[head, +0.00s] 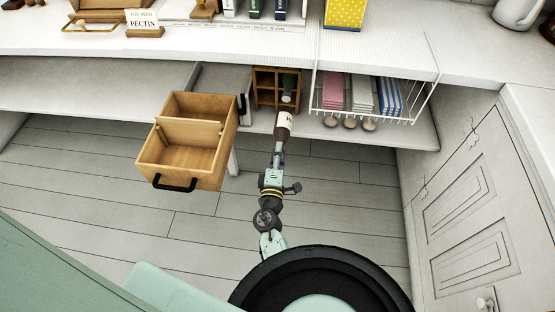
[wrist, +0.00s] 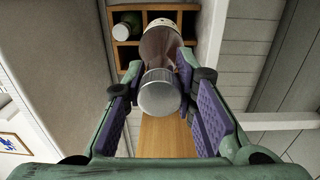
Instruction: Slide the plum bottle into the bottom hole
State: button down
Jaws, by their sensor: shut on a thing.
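The plum bottle (head: 283,132) is dark, with a pale label, and lies along my arm's line with its base toward the wooden rack. In the wrist view its body (wrist: 160,47) and silver cap (wrist: 162,94) show, the cap nearest the camera. My gripper (head: 279,147) is shut on the bottle, with fingers on both sides in the wrist view (wrist: 160,75). The wooden rack (head: 264,73), divided into square holes, stands on the lower shelf. It also shows in the wrist view (wrist: 126,57).
A green bottle (head: 288,83) sits in another rack hole. An open wooden drawer (head: 190,161) juts out at left. A white wire basket (head: 411,119) hangs right of the rack, with several round-ended utensils (head: 349,124) below it. The floor before the shelf is clear.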

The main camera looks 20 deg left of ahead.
aim_at(281, 138)
jog(key=shift+b+x, duration=0.8)
jog(key=shift+x, duration=1.9)
jog(key=shift+w+r+b, duration=0.15)
jog(key=shift+w+b, duration=0.1)
jog(key=shift+b, duration=0.1)
jog(key=shift+w+a, duration=0.1)
jog(key=shift+b+x, duration=0.4)
jog(key=shift+x, duration=0.8)
jog(key=shift+w, duration=0.25)
jog(key=shift+w+a, duration=0.1)
jog(key=shift+w, duration=0.05)
jog(key=shift+b+x, duration=0.45)
jog(key=shift+x, duration=0.75)
jog(key=shift+w, duration=0.1)
